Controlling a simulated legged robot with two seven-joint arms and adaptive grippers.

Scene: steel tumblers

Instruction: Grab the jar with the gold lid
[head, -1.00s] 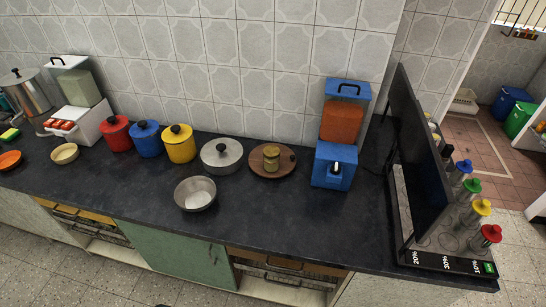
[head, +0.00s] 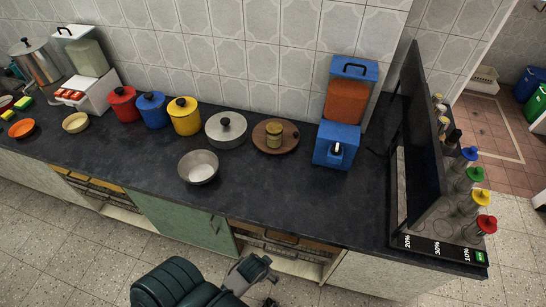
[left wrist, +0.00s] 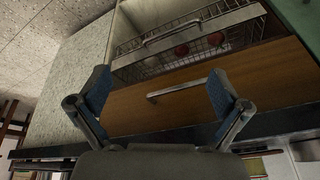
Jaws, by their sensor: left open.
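The small jar with the gold lid (head: 275,134) stands upright on a round wooden board (head: 264,144) at the back of the dark counter, in the head view. My left arm comes in at the bottom of the head view, low in front of the counter and well short of the jar. In the left wrist view my left gripper (left wrist: 160,82) is open and empty, its two fingers wide apart before a wooden drawer front (left wrist: 195,88). The jar does not show in the left wrist view. My right gripper is in neither view.
A steel bowl (head: 198,168) sits nearer the front. A dark screen (head: 412,150) stands farther right. The counter in front of the board is clear.

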